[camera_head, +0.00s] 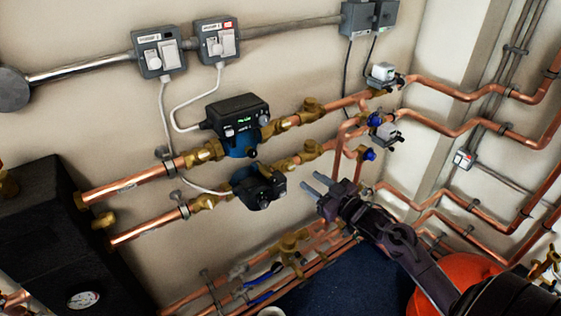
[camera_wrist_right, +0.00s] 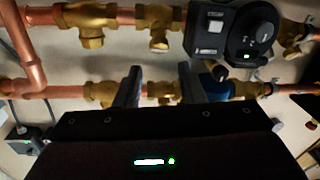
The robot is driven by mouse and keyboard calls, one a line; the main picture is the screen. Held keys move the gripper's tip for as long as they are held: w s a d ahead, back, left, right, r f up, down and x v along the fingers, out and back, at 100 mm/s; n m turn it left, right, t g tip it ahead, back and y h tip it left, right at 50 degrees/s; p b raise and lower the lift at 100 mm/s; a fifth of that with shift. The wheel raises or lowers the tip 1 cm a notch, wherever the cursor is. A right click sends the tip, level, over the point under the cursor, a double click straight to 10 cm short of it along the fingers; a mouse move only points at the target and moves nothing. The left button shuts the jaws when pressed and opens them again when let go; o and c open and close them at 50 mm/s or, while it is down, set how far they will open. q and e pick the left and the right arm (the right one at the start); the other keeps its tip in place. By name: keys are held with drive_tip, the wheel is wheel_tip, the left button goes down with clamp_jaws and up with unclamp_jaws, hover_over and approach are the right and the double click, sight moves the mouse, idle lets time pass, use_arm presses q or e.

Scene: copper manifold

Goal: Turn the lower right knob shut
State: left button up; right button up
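A small blue knob (camera_head: 370,154) sits low on the right end of the pipework in the head view, just below a grey and white valve head (camera_head: 386,132). Another blue part (camera_head: 376,118) shows above it. I cannot tell for sure which is the lower right knob. My right gripper (camera_head: 314,184) is left of and below the blue knob, apart from it, in front of the wall. Its two fingers are spread with nothing between them. In the right wrist view my right gripper (camera_wrist_right: 158,75) is also open, with brass fittings behind the fingers. My left gripper is not in view.
An upper pump (camera_head: 238,120) and a lower pump (camera_head: 259,187) stand on copper pipes left of the gripper. Low pipes with brass valves (camera_head: 288,245) run beneath. A red round vessel (camera_head: 462,275) stands near my right arm. A black box (camera_head: 45,215) is at left.

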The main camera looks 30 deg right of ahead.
sight(293, 168)
drive_tip(key=shift+w+a+p, duration=0.2)
drive_tip(key=shift+w+p, duration=0.1)
drive_tip(key=shift+w, duration=0.85)
drive_tip(key=shift+w+a+p, duration=0.25)
drive_tip(key=shift+w, duration=0.9)
drive_tip(key=shift+w+a+p, duration=0.2)
drive_tip(key=shift+w+p, duration=0.1)
drive_tip(key=shift+w, duration=0.85)
drive_tip(key=shift+c, duration=0.2)
drive_tip(key=c, duration=0.7)
